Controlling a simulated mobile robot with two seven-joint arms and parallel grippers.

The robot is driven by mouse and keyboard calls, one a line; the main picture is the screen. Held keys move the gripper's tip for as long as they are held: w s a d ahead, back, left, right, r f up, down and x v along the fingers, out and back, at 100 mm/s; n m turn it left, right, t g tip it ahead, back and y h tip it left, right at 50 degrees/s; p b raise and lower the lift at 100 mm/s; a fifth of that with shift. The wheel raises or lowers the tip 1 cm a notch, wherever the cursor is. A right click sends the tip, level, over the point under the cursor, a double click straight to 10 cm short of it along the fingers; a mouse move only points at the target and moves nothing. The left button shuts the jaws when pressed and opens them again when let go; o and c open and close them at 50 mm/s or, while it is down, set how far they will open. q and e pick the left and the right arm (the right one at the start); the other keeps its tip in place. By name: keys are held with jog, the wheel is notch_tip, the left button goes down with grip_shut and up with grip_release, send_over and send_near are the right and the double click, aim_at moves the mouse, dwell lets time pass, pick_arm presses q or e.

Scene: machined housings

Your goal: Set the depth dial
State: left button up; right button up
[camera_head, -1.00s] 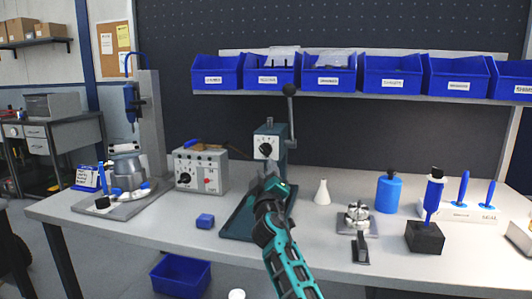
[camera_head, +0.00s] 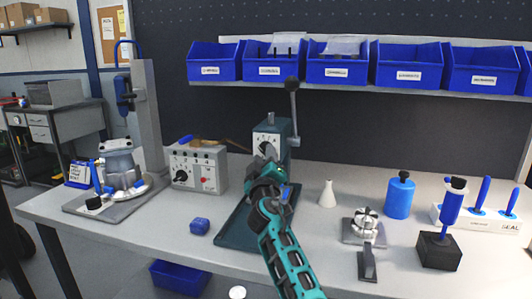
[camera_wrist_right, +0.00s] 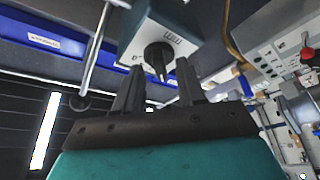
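The depth dial (camera_head: 266,142) is a black knob on a white plate on the front of a dark teal press head; the right gripper partly covers it in the head view. In the right wrist view, the dial's black knob (camera_wrist_right: 158,55) has a pointed pointer and shows just beyond my fingertips. My right gripper (camera_head: 265,162) is in front of the dial. In the wrist view, the right gripper's fingers (camera_wrist_right: 160,82) are apart with nothing between them, the knob lying roughly in line with the gap. I cannot tell whether they touch it. My left gripper is out of view.
The press has a lever with a black ball (camera_head: 291,83) on its right side. A grey control box (camera_head: 198,168) stands left of the press. Blue bins (camera_head: 408,66) hang above.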

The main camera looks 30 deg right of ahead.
jog(key=shift+w+d+r, duration=0.1)
jog(key=shift+w+d, duration=0.05)
jog(key=shift+w, duration=0.15)
grip_shut()
dwell(0.4)
